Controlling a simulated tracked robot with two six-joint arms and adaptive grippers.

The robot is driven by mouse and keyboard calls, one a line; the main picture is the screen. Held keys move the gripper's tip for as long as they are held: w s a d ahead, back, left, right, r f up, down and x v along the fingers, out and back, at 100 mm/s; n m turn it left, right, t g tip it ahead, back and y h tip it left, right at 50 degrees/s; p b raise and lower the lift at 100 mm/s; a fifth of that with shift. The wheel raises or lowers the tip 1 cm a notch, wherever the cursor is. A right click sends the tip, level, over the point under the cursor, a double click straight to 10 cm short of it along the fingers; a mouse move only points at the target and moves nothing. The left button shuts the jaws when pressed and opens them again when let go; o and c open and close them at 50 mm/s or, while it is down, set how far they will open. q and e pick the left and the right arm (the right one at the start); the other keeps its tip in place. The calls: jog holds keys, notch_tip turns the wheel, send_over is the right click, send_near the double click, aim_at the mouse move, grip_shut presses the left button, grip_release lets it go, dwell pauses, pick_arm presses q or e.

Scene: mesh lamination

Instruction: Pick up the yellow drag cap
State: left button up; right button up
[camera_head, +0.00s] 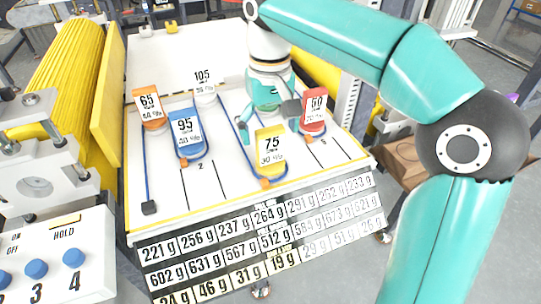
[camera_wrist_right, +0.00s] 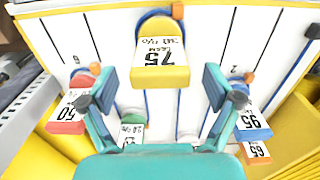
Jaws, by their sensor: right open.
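The yellow drag cap (camera_head: 271,146), labelled 75, stands near the front edge of the white board, at the middle. In the right wrist view the yellow cap (camera_wrist_right: 160,72) is upper centre, its label upside down. My right gripper (camera_head: 268,118) is open and empty, just behind the yellow cap in the head view. In the right wrist view its two fingers (camera_wrist_right: 160,88) are spread wide, with the cap between and beyond them. I see no contact. My left gripper is not in view.
Near the cap stand a blue cap (camera_head: 185,130), a red cap (camera_head: 314,105), an orange cap (camera_head: 148,105) and a white cap (camera_head: 204,80). A green cap (camera_wrist_right: 131,132) shows in the right wrist view. Yellow rollers (camera_head: 68,75) flank the white board (camera_head: 145,50). Weight labels line its front.

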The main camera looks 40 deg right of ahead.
aim_at(270, 149)
jog(key=shift+f, duration=1.4)
grip_shut()
